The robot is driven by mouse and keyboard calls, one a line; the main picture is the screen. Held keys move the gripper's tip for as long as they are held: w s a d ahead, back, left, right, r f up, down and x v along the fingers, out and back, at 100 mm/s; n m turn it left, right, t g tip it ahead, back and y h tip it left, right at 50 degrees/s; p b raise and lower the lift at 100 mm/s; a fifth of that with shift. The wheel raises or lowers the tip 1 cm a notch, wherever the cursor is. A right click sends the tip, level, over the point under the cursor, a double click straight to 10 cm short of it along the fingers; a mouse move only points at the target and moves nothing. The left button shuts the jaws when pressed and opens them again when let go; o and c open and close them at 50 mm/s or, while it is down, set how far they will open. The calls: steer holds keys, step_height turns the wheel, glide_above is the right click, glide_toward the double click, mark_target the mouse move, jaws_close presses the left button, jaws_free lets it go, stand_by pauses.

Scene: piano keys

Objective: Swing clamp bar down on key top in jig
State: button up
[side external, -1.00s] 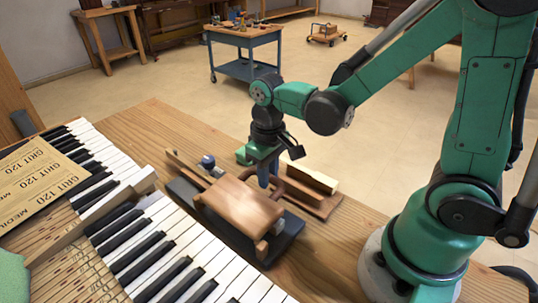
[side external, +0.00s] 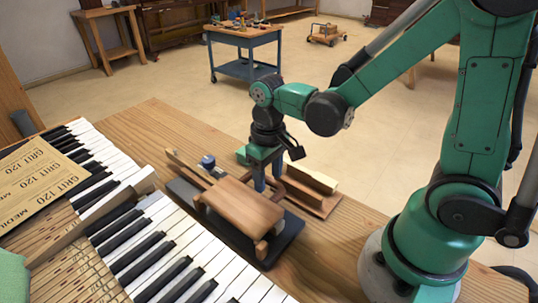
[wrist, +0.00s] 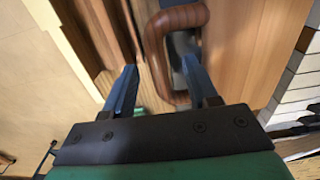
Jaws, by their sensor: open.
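The jig has a dark base (side external: 286,238) on the wooden bench, with a wide brown wooden board (side external: 243,206) lying over it. A rounded brown handle (wrist: 181,18) curves between and ahead of my fingers in the wrist view. I cannot tell for sure whether the board or the handle belongs to the clamp bar. My gripper (side external: 268,178) points down at the far right edge of the board. Its blue fingers (wrist: 160,88) are apart, with the handle's bend near the gap between their tips. No key top is clearly visible in the jig.
A wooden block holder (side external: 312,180) sits close to the right of my gripper. Piano keys (side external: 165,240) and a sandpaper sheet (side external: 38,175) lie to the left. The bench front right of the jig is clear.

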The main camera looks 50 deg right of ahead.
steer(key=shift+r, duration=3)
steer(key=shift+s, duration=0.1)
steer(key=r+t, duration=0.1)
steer(key=t, duration=0.2)
steer(key=shift+s+d+r, duration=0.1)
steer(key=shift+s+r, duration=0.3)
steer(key=t, duration=0.1)
steer(key=r+t, duration=0.1)
steer(key=t, duration=0.2)
steer(key=shift+s+d+r, duration=0.1)
steer(key=shift+s+r, duration=0.05)
steer(key=shift+s, duration=0.1)
